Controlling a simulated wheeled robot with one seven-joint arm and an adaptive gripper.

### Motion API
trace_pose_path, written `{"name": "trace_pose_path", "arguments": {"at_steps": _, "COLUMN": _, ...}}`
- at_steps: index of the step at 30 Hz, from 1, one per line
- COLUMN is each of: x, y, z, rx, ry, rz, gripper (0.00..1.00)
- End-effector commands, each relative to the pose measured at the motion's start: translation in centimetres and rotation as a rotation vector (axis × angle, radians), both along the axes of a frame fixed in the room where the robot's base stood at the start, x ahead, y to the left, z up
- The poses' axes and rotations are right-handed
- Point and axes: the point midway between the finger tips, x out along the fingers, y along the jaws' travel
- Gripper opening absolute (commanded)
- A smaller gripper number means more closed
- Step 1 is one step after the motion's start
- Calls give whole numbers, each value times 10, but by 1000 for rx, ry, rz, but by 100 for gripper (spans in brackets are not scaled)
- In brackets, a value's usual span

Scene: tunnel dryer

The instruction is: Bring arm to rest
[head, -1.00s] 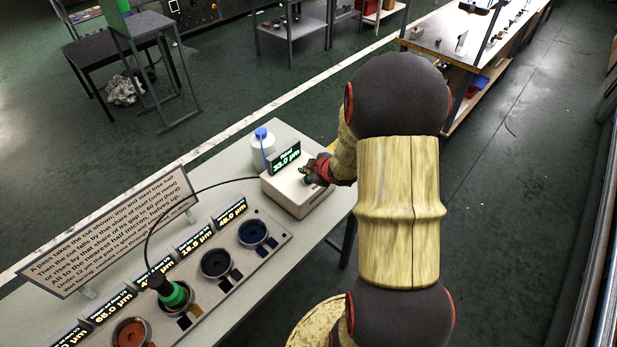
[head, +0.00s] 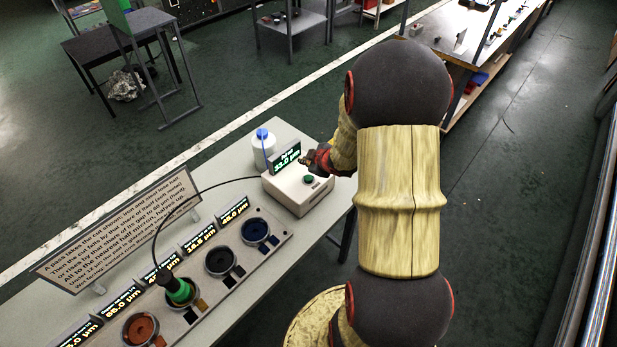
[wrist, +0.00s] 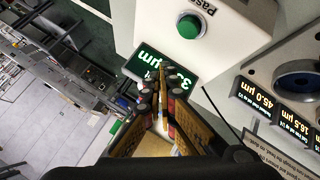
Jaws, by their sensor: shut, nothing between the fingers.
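My gripper (head: 306,160) is shut and empty. In the head view it hangs just above the back of the white box with the green button (head: 309,181), beside the lit display (head: 285,158). The button is uncovered and clear of my fingers. In the wrist view my shut fingers (wrist: 168,77) lie in front of the display (wrist: 152,66), with the green button (wrist: 190,27) beyond them on the white box (wrist: 225,45). My arm reaches over the right end of the table, and its upper links fill the middle right of the head view.
A white bottle with a blue cap (head: 263,147) stands behind the box. A panel with several round cups (head: 220,262) lies to the left. A green-based tool (head: 180,291) with a black cable sits in one cup. A text sign (head: 120,228) stands behind. Open floor lies right.

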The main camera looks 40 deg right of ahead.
Motion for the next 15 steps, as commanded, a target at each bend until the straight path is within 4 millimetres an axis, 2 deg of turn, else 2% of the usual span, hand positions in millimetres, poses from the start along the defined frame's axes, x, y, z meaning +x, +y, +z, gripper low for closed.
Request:
{"name": "trace_pose_path", "arguments": {"at_steps": 13, "x": 0, "y": 0, "z": 0, "rx": 3, "ry": -1, "rz": -3, "gripper": 0}}
{"name": "trace_pose_path", "arguments": {"at_steps": 15, "x": -5, "y": -2, "z": -4, "rx": 8, "ry": 21, "rz": -21, "gripper": 0}}
